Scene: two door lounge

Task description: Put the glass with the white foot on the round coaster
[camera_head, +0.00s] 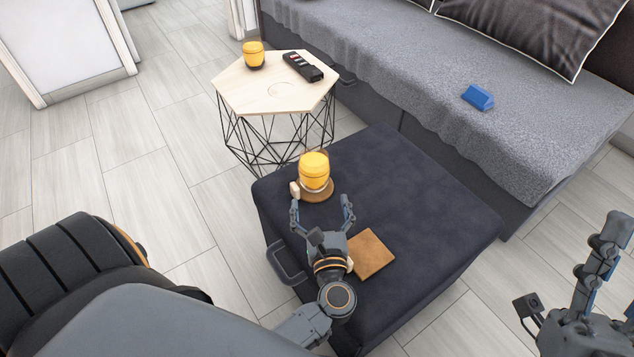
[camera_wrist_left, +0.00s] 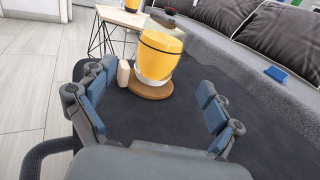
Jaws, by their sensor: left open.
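The yellow glass with the white foot (camera_head: 314,170) stands upright on the dark ottoman, apparently on the round wooden coaster (camera_head: 318,196). In the left wrist view the glass (camera_wrist_left: 159,54) stands over the round coaster (camera_wrist_left: 151,91), whose front rim shows; the exact contact is hard to see. My left gripper (camera_head: 321,204) is open and empty, just on the near side of the glass and coaster, with its fingers apart and not touching the glass. My right gripper (camera_head: 592,285) is partly in view at the lower right edge, away from the ottoman; its opening is unclear.
A small beige object (camera_head: 295,189) stands close beside the glass. A square brown coaster (camera_head: 372,255) lies on the ottoman. A hexagonal table (camera_head: 235,91) holds another yellow glass (camera_head: 254,55), dark-footed, and a remote (camera_head: 303,66). A blue block (camera_head: 478,97) lies on the sofa.

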